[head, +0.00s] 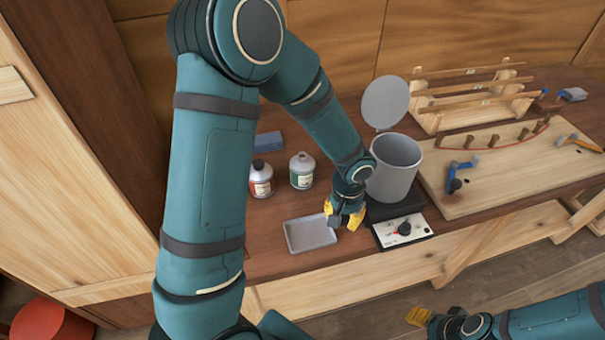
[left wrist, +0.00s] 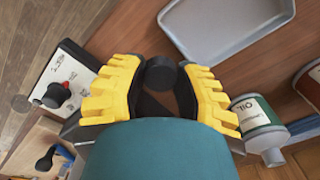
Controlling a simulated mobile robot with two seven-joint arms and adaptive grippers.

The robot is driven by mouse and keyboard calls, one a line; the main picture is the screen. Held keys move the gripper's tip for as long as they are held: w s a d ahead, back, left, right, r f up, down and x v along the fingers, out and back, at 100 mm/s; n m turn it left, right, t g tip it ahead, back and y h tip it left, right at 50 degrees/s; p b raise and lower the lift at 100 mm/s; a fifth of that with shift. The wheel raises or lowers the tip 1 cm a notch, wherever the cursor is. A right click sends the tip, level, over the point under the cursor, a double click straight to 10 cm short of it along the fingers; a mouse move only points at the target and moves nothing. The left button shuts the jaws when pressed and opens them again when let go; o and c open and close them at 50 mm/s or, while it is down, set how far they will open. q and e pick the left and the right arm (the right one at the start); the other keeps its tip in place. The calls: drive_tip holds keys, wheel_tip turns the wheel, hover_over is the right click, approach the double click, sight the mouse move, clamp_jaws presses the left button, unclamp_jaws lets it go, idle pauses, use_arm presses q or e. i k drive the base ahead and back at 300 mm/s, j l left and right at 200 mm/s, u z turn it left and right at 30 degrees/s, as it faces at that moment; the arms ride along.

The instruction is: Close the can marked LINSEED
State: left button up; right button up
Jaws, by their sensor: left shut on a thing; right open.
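Two small cans stand on the bench in the head view: one with a red label (head: 261,179), one with a green label (head: 302,171). The green one shows in the left wrist view (left wrist: 257,118), with "OIL" readable and a narrow grey neck; I cannot read LINSEED on either. My left gripper (head: 345,217) is right of the cans, beside the tray. Its yellow fingers are shut on a small black round cap-like thing (left wrist: 160,73). My right gripper (head: 436,319) is open, low in the head view, in front of the bench.
A grey tray (head: 289,237) lies left of my left gripper. A grey pot (head: 396,172), its round lid (head: 386,101) raised, stands on a heater with a knob panel (head: 403,231). A wooden board (head: 500,180) with tools is at right; a blue block (head: 268,142) lies behind the cans.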

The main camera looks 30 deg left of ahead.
sight(301, 165)
drive_tip(key=l+u, duration=0.15)
drive_tip(key=u, duration=0.2)
drive_tip(key=k+l+u, duration=0.1)
drive_tip(key=u, duration=0.25)
drive_tip(key=k+l+u, duration=0.1)
drive_tip(key=u, duration=0.25)
drive_tip(key=k, duration=0.05)
